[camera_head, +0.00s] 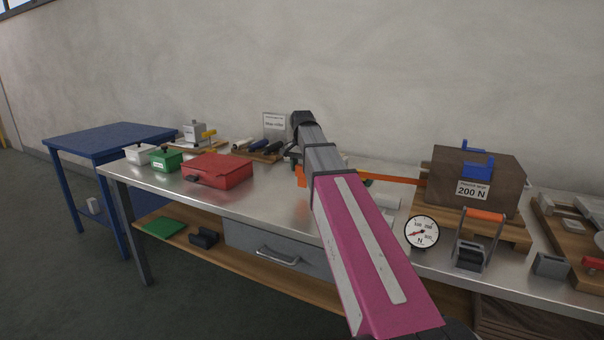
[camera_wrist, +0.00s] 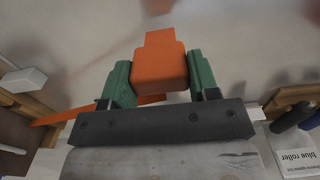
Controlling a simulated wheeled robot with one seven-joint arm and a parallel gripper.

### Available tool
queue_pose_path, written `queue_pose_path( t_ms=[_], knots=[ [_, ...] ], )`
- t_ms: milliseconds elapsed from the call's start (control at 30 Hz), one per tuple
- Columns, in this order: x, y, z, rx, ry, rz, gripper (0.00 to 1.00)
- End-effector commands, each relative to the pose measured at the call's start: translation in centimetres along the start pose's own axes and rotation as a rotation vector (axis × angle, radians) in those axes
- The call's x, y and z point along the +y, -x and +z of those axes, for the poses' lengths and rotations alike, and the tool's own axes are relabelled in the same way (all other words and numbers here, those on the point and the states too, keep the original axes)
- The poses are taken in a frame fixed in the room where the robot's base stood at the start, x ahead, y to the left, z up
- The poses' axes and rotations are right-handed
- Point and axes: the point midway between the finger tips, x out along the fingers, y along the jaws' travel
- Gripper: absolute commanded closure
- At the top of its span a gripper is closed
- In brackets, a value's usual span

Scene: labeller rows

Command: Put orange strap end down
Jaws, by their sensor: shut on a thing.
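The orange strap end (camera_wrist: 160,68) is a chunky orange block, held between the two green fingers of my gripper (camera_wrist: 161,72) in the wrist view. In the head view the strap end (camera_head: 301,176) shows just left of my arm, over the steel bench. The orange strap (camera_head: 385,175) runs from there to the right, taut and nearly straight, to the brown block (camera_head: 474,182) marked 200 N. My arm hides part of the strap and most of the gripper in the head view. Whether the strap end touches the bench cannot be told.
A round dial gauge (camera_head: 421,232) and an orange-handled grey tool (camera_head: 474,249) stand at the bench's front right. A red box (camera_head: 217,171), a green box (camera_head: 165,160) and rollers (camera_head: 266,147) on a board are to the left. Bare steel (camera_head: 262,200) lies in front of the strap end.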

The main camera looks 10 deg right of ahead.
Motion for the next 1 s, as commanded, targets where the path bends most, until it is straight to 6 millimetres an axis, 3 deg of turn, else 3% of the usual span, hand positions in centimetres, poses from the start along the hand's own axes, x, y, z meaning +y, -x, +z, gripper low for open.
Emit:
queue_pose_path(
  t_ms=[167, 667, 700, 767, 1000],
  knots=[
    [0.0, -2.0, 0.1, -0.001, 0.0, 0.001, 0.74],
    [0.0, -2.7, 0.1, -0.001, 0.0, 0.001, 0.74],
    [0.0, -2.7, 0.0, 0.0, 0.0, 0.0, 0.35],
    [0.0, -2.6, 0.0, 0.0, 0.0, 0.0, 0.2],
    [0.0, -2.6, 0.0, 0.0, 0.0, 0.0, 0.2]
  ],
)
